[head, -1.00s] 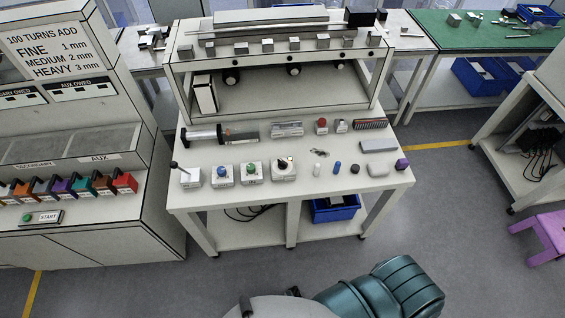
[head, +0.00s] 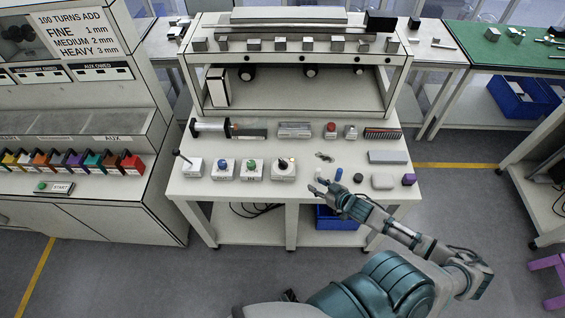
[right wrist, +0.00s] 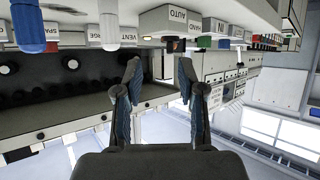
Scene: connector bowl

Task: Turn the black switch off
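The black switch (head: 283,161) is a dark knob on top of a white box (head: 284,175), the rightmost of the row of control boxes on the table. A small orange light shows beside the knob. My right gripper (head: 318,187) is over the table's front edge, to the right of the switch box and apart from it. In the right wrist view my right gripper (right wrist: 158,78) has its two fingers spread with nothing between them. My left gripper is not in view.
Boxes with a green button (head: 252,162), a blue button (head: 222,163) and a lever (head: 184,159) stand left of the switch. A shelf stands behind.

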